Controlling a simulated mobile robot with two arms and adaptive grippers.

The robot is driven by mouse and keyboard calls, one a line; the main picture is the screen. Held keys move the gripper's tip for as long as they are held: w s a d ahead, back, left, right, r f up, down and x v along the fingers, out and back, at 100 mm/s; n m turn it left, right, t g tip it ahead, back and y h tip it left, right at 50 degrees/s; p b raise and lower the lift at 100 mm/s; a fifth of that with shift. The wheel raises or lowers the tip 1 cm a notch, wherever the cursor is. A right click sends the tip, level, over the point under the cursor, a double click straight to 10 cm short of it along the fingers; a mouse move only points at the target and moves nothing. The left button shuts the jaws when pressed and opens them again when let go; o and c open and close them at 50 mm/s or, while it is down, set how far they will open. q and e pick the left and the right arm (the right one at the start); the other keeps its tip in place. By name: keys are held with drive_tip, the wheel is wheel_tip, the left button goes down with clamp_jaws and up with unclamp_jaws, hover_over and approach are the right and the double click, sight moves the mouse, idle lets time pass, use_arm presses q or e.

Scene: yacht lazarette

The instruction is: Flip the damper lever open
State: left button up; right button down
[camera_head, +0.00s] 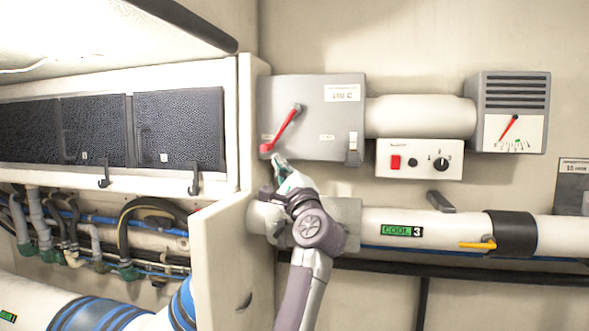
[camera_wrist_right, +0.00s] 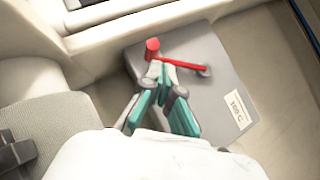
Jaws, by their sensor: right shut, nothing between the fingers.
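The red damper lever (camera_head: 286,127) is on the front of a grey box (camera_head: 312,88). It slants from its pivot at upper right down to its knob at lower left. In the right wrist view the lever (camera_wrist_right: 180,61) runs from the knob at left to the pivot at right. My right gripper (camera_head: 278,159) is shut and empty, with its tips just below and right of the knob. In the wrist view the fingertips (camera_wrist_right: 161,69) are close to the knob; I cannot tell whether they touch it. My left gripper is not in view.
A white pipe (camera_head: 420,116) joins the box to a gauge unit (camera_head: 510,112). A switch panel (camera_head: 419,159) sits below it. A lower pipe (camera_head: 455,222) carries a yellow handle (camera_head: 478,244). A white cabinet wall (camera_head: 220,262) stands close left of my right arm.

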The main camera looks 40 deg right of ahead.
drive_tip(key=s, duration=0.4)
drive_tip(key=s+a, duration=0.1)
drive_tip(key=s, duration=0.1)
drive_tip(key=shift+f, duration=0.1)
idle(0.4)
